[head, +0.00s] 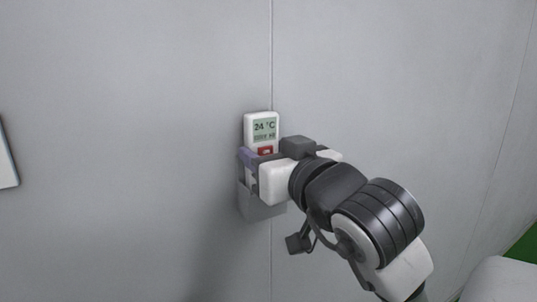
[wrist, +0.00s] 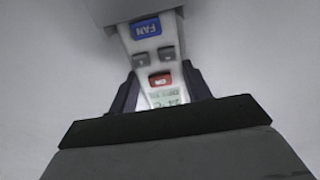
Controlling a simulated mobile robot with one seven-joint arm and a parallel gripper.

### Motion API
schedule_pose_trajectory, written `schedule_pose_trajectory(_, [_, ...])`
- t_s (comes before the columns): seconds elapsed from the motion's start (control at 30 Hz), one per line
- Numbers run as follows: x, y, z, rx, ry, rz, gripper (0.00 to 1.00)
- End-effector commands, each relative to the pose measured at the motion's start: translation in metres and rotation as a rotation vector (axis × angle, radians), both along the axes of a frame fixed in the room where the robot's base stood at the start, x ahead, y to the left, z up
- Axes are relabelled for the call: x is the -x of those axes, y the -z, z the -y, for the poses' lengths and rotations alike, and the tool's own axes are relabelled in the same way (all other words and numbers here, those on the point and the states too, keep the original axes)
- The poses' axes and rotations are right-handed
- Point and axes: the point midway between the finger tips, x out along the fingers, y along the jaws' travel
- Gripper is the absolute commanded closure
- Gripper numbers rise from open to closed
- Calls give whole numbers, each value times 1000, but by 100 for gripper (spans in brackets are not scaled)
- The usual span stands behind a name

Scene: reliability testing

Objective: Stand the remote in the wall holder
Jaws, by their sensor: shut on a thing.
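The white remote (head: 262,130) stands upright against the wall in the head view, its screen reading 24 °C above a red button. My gripper (head: 260,158) is shut on the remote just below the screen. The grey wall holder (head: 262,206) is below my gripper. The lower end of the remote reaches the holder; my gripper hides part of this in the head view. In the wrist view the remote (wrist: 150,48) shows a blue FAN button, grey buttons and a red ON button, between the dark fingers of my gripper (wrist: 160,88). The holder (wrist: 125,9) covers the remote's far end.
The grey wall (head: 130,100) is flat and bare around the holder, with a thin vertical seam behind it. A white panel (head: 6,160) is at the far left edge. A patch of green (head: 524,250) shows at the lower right.

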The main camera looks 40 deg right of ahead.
Motion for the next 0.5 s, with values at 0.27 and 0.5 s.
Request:
schedule_pose_trajectory(0.27, [0,0,0,0,0,1,78])
schedule_pose_trajectory(0.5, [0,0,0,0,0,1,27])
